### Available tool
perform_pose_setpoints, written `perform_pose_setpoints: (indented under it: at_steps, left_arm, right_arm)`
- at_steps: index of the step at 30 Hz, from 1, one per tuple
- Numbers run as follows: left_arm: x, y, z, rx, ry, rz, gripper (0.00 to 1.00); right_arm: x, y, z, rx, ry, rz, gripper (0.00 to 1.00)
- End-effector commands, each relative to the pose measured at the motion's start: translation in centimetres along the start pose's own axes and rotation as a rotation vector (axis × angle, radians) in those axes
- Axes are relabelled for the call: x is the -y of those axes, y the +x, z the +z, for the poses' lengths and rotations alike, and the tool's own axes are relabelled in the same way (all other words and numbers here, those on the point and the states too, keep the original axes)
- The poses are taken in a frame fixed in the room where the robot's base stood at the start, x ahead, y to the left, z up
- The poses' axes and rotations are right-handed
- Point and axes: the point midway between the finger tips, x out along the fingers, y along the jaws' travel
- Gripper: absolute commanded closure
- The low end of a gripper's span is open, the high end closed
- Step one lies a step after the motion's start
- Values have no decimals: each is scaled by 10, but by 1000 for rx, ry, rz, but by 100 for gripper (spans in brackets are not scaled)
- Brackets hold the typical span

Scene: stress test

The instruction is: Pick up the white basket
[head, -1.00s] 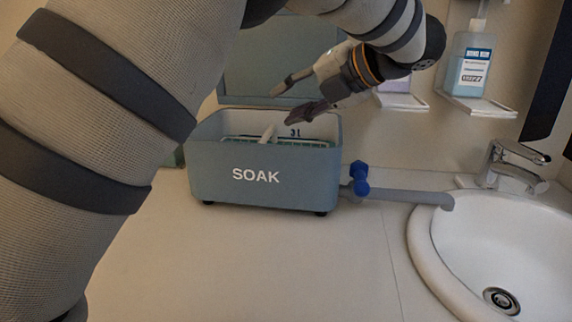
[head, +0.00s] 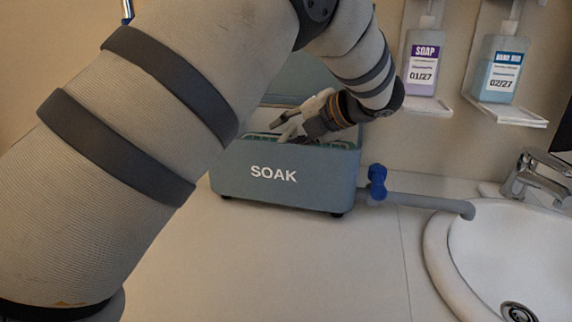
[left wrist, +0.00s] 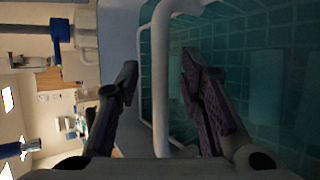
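The white basket shows in the left wrist view as a white tubular bar (left wrist: 159,95) with a curved top bar, beside a teal grid. It is inside the blue-grey SOAK tub (head: 320,185), and in the head view it is mostly hidden by the tub wall and my gripper. My left gripper (head: 281,131) is at the tub's opening, pointing down to the left. In the left wrist view its two fingers (left wrist: 160,64) are apart, with the white bar between them. I see a gap on both sides of the bar. My right gripper is not in view.
A blue valve (head: 377,182) and a grey pipe (head: 430,203) run from the tub to the sink (head: 490,250) with its tap (head: 535,178). Soap bottles (head: 424,65) hang on the wall. The counter (head: 300,260) in front of the tub is clear.

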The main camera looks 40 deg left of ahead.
Motion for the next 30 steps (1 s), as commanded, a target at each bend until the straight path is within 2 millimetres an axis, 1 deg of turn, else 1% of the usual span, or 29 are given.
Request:
perform_pose_setpoints:
  at_steps: [3,4,5,6,8,20,23,26,29,30]
  left_arm:
    - [0,0,0,0,0,0,65]
    - [0,0,0,0,0,0,70]
    - [0,0,0,0,0,0,77]
    - [0,0,0,0,0,0,86]
    - [0,0,0,0,0,0,99]
    - [-1,-1,1,1,-2,1,100]
    - [-4,-3,2,2,-3,1,100]
    - [-13,-9,4,3,-5,1,100]
    - [-30,-19,8,3,-7,-1,100]
    - [-38,-24,11,4,-8,-1,100]
  right_arm:
    - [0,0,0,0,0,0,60]
    - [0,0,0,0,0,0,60]
    - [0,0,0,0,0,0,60]
    - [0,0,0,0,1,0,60]
    - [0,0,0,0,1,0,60]
    - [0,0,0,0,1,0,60]
    - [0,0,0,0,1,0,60]
    - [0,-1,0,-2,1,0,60]
    - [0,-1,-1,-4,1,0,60]
    - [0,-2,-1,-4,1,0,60]
